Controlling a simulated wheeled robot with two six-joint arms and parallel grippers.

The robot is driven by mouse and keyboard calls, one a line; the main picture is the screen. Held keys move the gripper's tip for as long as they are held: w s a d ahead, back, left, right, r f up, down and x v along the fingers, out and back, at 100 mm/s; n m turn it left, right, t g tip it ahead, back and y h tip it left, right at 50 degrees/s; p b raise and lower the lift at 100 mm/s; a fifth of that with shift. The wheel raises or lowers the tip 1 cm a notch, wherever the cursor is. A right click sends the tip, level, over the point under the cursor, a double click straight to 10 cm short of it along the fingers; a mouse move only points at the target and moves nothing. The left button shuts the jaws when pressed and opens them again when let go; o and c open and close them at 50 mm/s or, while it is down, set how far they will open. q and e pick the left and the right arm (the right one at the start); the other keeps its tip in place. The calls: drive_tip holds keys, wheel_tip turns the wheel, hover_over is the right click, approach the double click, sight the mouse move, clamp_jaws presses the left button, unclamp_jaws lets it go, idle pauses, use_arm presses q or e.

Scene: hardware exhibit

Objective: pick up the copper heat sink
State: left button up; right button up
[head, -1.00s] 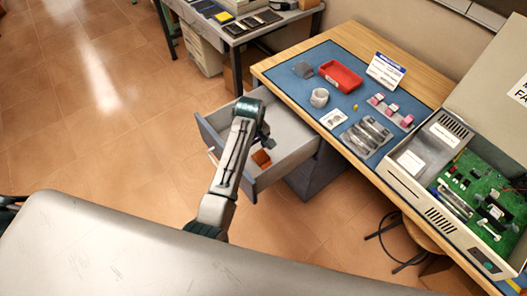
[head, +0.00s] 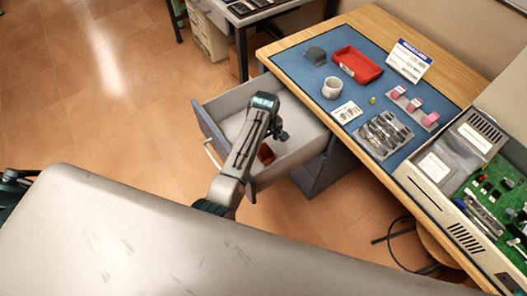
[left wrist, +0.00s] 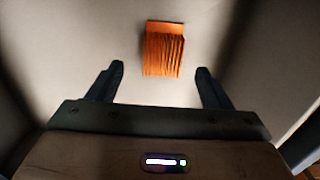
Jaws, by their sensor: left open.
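The copper heat sink (left wrist: 164,50) is a small orange-brown finned block lying on the drawer floor. In the left wrist view it sits beyond the fingertips, roughly centred between them and apart from both. In the head view it shows only partly (head: 266,153), beside and partly behind my left arm. My left gripper (left wrist: 159,72) is open and empty, pointing down into the drawer; in the head view the gripper (head: 278,136) is over the drawer's inside. The open drawer (head: 215,100) is pale inside with a grey front. My right gripper is not in view.
The drawer walls surround my left gripper. Open tiled floor lies to the left.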

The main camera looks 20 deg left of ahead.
sight(263, 150)
use_arm(q)
drive_tip(key=shift+a+f+p, duration=0.15)
drive_tip(key=shift+f+p, duration=0.1)
drive_tip(key=shift+f, duration=1.4)
drive_tip(key=shift+a+f+p, duration=0.1)
drive_tip(key=shift+f+p, duration=0.1)
drive_tip(key=shift+f, duration=1.45)
drive_tip(key=shift+c, duration=0.2)
drive_tip(key=shift+r, duration=0.1)
drive_tip(key=c, duration=0.8)
